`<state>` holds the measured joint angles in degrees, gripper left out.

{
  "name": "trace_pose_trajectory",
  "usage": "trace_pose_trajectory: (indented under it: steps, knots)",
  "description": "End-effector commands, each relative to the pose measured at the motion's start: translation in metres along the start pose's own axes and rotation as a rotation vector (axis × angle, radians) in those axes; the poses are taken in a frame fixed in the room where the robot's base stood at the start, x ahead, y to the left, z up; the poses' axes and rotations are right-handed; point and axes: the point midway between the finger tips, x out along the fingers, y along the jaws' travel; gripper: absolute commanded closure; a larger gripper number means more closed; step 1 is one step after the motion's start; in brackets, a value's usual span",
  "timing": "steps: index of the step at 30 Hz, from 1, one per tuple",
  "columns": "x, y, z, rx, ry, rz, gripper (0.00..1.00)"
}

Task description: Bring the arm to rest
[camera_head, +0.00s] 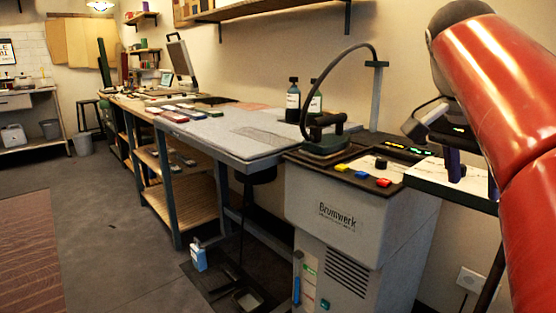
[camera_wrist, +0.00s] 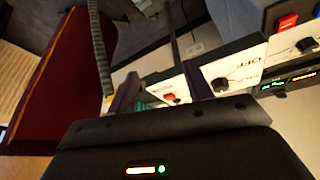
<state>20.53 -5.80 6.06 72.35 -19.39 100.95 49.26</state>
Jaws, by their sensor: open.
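My gripper (camera_head: 473,175) is at the right of the head view, at the end of my red arm, with its dark fingers pointing down. The fingers stand apart with nothing between them. They are at or just above a white control panel (camera_head: 430,175) at the right of the grey Brumwerk machine (camera_head: 335,205); I cannot tell if they touch it. In the wrist view my gripper (camera_wrist: 160,88) is open, and white panels with black knobs (camera_wrist: 219,84) and a red switch (camera_wrist: 287,22) lie beyond the fingertips.
An iron (camera_head: 328,135) with an arched hose stands on the machine, beside red, yellow and blue buttons (camera_head: 362,168). A long worktable (camera_head: 215,135) runs left. A blue bottle (camera_head: 198,257) is on the floor. The floor at left is open.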

Motion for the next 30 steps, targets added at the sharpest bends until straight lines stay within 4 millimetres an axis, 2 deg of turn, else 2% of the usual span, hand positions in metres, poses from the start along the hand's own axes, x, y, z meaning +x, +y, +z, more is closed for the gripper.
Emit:
trace_pose_trajectory:
  steps: [5, 8, 15, 18, 21, 24, 30]
  knots:
    - [0.021, -0.004, 0.045, -0.241, 0.006, -0.093, 0.49]
    - [0.043, -0.003, 0.084, -0.424, 0.013, -0.174, 0.49]
    - [0.114, 0.012, 0.186, -0.835, 0.049, -0.391, 0.49]
    - [0.142, 0.021, 0.22, -0.953, 0.07, -0.463, 0.49]
    - [0.162, 0.028, 0.243, -1.031, 0.089, -0.515, 0.49]
    - [0.174, 0.033, 0.257, -1.075, 0.1, -0.543, 0.49]
    - [0.179, 0.034, 0.262, -1.092, 0.105, -0.553, 0.49]
